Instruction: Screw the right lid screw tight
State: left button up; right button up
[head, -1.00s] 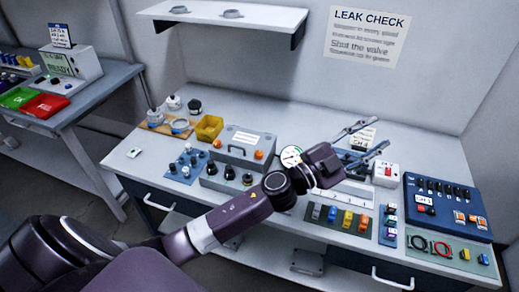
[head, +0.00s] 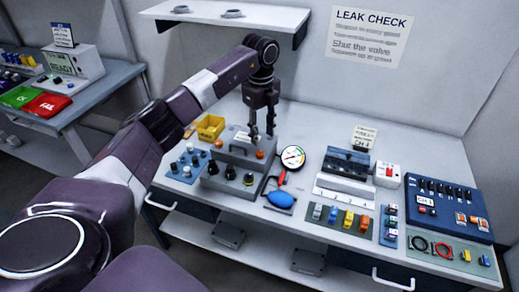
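The grey housing (head: 240,158) stands at the left of the bench with its lid and a white label on top. The right lid screw (head: 260,154) is an orange knob at the lid's right side. Another orange lid screw (head: 217,143) is at its left side. My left gripper (head: 262,136) points down over the right part of the lid, close to the right screw. Its two fingers are apart with nothing seen between them. The fingertips look just above or behind the screw; contact cannot be told. My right gripper is not in view.
A pressure gauge (head: 292,157) and a blue bulb (head: 281,199) are right of the housing. A shelf (head: 225,14) overhangs the back.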

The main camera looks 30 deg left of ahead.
aim_at(260, 152)
pick_arm(q)
jog(key=shift+s+a+r, duration=0.1)
jog(key=shift+s+a, duration=0.1)
jog(key=shift+a, duration=0.3)
jog(key=shift+f, duration=0.4)
notch_tip(260, 152, down, 5)
jog(key=shift+d+f+p, duration=0.1)
jog(key=shift+p, duration=0.85)
jog(key=shift+f, duration=0.8)
grip_shut()
